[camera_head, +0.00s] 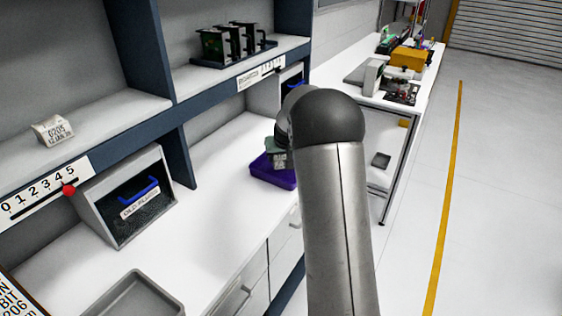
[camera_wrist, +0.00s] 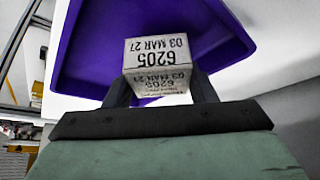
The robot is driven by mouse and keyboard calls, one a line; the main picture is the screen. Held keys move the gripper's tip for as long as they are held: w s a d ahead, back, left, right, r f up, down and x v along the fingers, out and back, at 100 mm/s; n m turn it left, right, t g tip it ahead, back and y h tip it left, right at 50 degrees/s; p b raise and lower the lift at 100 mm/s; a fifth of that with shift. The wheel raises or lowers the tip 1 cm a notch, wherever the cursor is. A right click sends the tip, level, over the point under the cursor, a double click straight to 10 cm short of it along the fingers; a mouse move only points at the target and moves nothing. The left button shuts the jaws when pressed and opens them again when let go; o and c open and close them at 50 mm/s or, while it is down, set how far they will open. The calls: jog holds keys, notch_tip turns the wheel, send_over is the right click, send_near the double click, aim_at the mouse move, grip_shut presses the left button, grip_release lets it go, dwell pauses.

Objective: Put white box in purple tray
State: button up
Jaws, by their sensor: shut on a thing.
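The white box (camera_wrist: 160,52) is printed "6205 03 MAR 27", upside down in the wrist view. My gripper (camera_wrist: 160,88) is shut on it, with one dark finger on each side. The purple tray (camera_wrist: 90,55) lies behind and around the box in the wrist view; I cannot tell whether the box touches it. In the head view the purple tray (camera_head: 272,176) sits on the white counter. My gripper (camera_head: 278,155) is over the tray there, partly behind my arm, and the held box is hidden.
Another small white labelled box (camera_head: 52,131) stands on the upper shelf at left. A grey bin (camera_head: 130,195) with a blue handle is under the shelf. A grey tray (camera_head: 137,296) lies at the front. The counter between them and the purple tray is clear.

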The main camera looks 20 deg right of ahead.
aim_at(281, 163)
jog(key=shift+f, duration=1.4)
jog(key=shift+f, duration=0.15)
jog(key=o, duration=1)
